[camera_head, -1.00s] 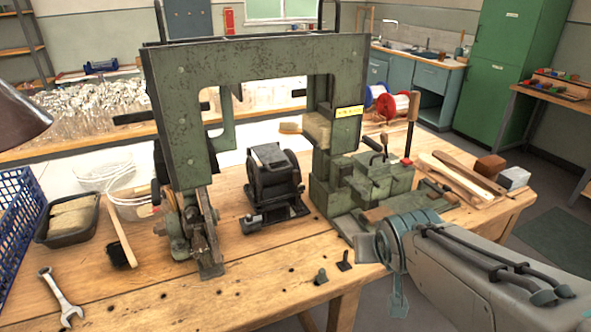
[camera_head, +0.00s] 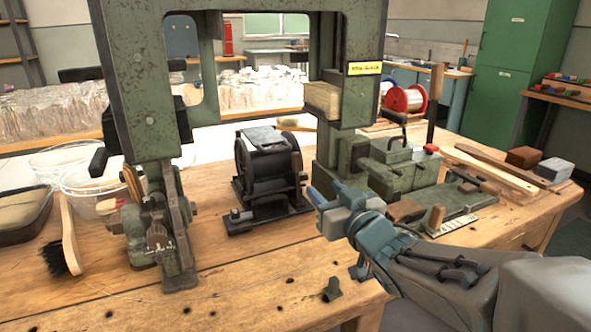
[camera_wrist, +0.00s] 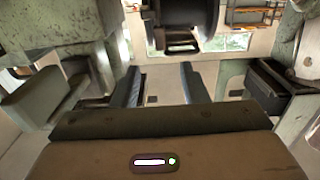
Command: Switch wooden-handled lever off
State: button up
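The wooden-handled lever (camera_head: 435,92) stands upright at the right side of the green machine, its dark shaft going down beside a red knob (camera_head: 430,149). My gripper (camera_head: 322,208) is in front of the machine's right-hand base, to the left of and below the lever, and apart from it. In the wrist view its two fingers (camera_wrist: 160,72) stand apart with nothing between them. I cannot make out the lever in the wrist view.
The green machine frame (camera_head: 235,8) rises over the bench, with a black motor (camera_head: 268,168) under it. A green vise-like block (camera_head: 395,165) and wooden strips (camera_head: 490,170) lie near the lever. A brush (camera_head: 66,240) lies at left. The front bench top is mostly clear.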

aim_at(298, 165)
jog(key=b+x, duration=0.2)
jog(key=x, duration=1.1)
jog(key=shift+w+b, duration=0.1)
jog(key=shift+b, duration=0.2)
grip_shut()
